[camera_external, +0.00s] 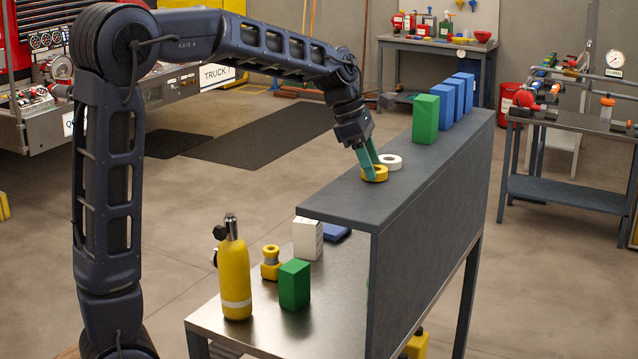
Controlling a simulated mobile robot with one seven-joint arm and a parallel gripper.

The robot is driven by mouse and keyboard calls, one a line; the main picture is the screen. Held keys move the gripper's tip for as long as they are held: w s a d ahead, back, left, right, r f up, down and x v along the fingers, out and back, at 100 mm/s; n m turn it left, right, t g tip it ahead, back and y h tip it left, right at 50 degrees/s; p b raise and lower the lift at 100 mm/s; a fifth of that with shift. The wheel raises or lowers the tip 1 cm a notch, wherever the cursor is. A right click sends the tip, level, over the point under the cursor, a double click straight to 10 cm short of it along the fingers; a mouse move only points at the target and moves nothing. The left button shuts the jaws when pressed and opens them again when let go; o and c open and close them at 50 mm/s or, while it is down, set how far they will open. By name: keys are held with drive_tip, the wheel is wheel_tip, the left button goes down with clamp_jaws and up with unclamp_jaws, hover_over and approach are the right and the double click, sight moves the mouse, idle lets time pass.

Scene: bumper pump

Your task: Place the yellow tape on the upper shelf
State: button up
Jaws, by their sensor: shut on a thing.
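The yellow tape (375,174) is a small ring roll at the upper shelf's (340,203) top surface, left of a white tape roll (389,162). My gripper (369,168) reaches down from above with its green fingers at the yellow tape and is shut on it. The tape looks level and appears to touch the shelf top, though a small gap cannot be ruled out. The gripper fingers hide part of the tape's ring.
A green box (425,119) and several blue boxes (446,103) stand farther back on the shelf. Below are a yellow cylinder (235,276), a yellow fitting (271,263), a green block (294,284) and a white box (307,238). The shelf's near end is clear.

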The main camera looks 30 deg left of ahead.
drive_tip(key=shift+f, duration=0.15)
drive_tip(key=o, duration=0.9)
drive_tip(key=shift+o, duration=0.2)
drive_tip(key=v, duration=1.2)
drive_tip(key=s+a+f+m+t, duration=0.1)
drive_tip(key=s+a+f+m, duration=0.1)
drive_tip(key=s+a+m, duration=0.45)
drive_tip(key=s+a+f+m+y, duration=0.1)
drive_tip(key=s+a+f+m, duration=0.2)
drive_tip(key=s, duration=0.5)
drive_tip(key=s+a+f+m+t+y, duration=0.1)
drive_tip(key=s+a+f+m+y, duration=0.1)
drive_tip(key=s+a+f+m, duration=0.2)
drive_tip(key=s+a+f+m+t+y, duration=0.1)
drive_tip(key=s+a+f+m, duration=0.2)
drive_tip(key=s+f+m, duration=0.4)
drive_tip(key=s, duration=0.5)
drive_tip(key=shift+a, duration=0.15)
